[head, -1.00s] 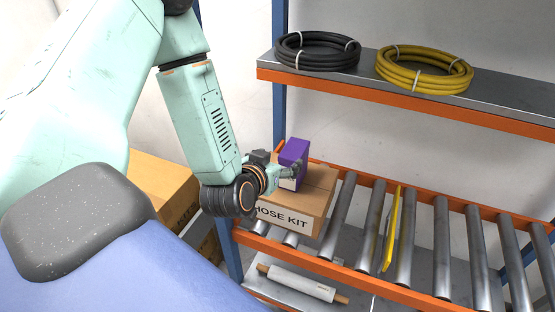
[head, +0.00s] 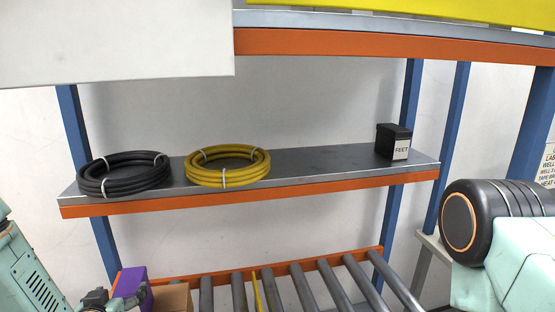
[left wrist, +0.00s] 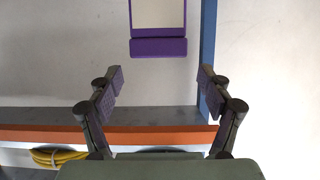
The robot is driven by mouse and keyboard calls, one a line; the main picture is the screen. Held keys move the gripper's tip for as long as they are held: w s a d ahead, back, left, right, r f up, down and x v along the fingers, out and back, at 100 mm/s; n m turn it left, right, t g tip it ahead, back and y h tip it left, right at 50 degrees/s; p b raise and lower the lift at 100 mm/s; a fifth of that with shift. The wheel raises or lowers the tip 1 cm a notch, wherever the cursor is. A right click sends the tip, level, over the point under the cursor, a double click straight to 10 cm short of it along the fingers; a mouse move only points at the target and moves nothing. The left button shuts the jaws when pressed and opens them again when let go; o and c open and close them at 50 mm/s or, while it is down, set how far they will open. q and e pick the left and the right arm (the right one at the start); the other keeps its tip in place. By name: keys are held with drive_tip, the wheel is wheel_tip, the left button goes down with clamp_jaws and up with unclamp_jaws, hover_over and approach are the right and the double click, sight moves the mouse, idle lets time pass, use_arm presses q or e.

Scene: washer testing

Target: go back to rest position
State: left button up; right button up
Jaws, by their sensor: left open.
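My left gripper (head: 128,300) shows at the lower left of the head view, close beside a purple box (head: 132,284). In the left wrist view its two fingers (left wrist: 158,75) are spread wide with nothing between them. The purple box (left wrist: 158,47), with a pale face, is beyond the fingertips there, apart from them. In the head view the purple box is by a brown carton (head: 173,298) at the left end of the roller conveyor. My right gripper is outside the views; only part of my right arm shows at the right edge.
Blue posts flank the rack.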

sight(128, 283)
use_arm(q)
drive_tip(key=x, duration=0.5)
drive_tip(key=shift+w, duration=0.15)
drive_tip(key=shift+w+a+f, duration=0.1)
drive_tip(key=shift+w+f, duration=0.1)
drive_tip(key=shift+w, duration=0.15)
drive_tip(key=shift+w+f, duration=0.1)
drive_tip(key=shift+f, duration=0.1)
drive_tip(key=shift+r, duration=0.15)
